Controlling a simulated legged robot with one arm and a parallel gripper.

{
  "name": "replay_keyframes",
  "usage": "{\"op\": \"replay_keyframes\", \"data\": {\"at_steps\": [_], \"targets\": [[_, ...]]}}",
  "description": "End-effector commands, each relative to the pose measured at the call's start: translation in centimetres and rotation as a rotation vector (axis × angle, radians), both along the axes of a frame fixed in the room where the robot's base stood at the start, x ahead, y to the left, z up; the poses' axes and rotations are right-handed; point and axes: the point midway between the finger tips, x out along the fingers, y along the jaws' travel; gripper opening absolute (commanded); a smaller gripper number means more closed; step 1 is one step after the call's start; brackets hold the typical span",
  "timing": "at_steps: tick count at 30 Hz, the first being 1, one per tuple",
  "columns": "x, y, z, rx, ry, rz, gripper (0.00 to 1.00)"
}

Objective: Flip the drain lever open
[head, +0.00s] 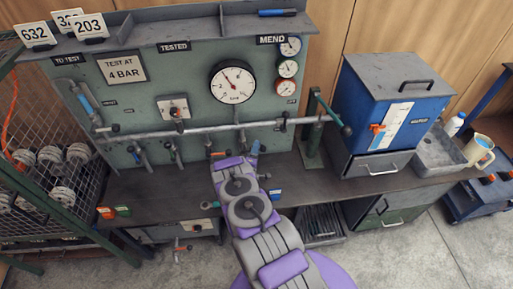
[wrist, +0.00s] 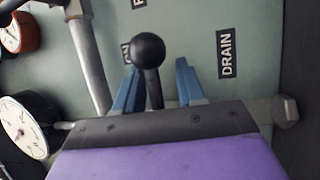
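The lever with a black ball knob (wrist: 148,50) stands in the middle of the wrist view, beside the "DRAIN" label (wrist: 227,53) on the green panel. My gripper (wrist: 155,87) is open, with one blue finger on each side of the lever's stem. The left finger is close to the stem, and a clear gap shows to the right finger. I cannot tell whether either finger touches it. The lever's base is hidden behind the gripper body. In the head view my gripper (head: 254,148) is at the panel, below the horizontal pipe (head: 215,128), and the lever cannot be made out there.
A large gauge (head: 232,83) and several small gauges (head: 288,68) are on the panel. Other levers (head: 177,153) hang below the pipe, left of my arm. A green post (head: 314,140) and a blue box (head: 385,105) stand to the right. A wire rack (head: 50,170) is at left.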

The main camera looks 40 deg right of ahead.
Motion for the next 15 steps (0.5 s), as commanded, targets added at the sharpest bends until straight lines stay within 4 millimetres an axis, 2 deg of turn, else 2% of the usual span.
{"op": "replay_keyframes", "data": {"at_steps": [5,13,15], "targets": [[0.71,-0.57,0.42,-0.005,-0.002,0.002,0.39],[0.73,-0.97,0.29,-0.002,-0.001,0.001,0.39],[0.73,-0.99,0.27,-0.001,0.000,0.001,0.34]]}}
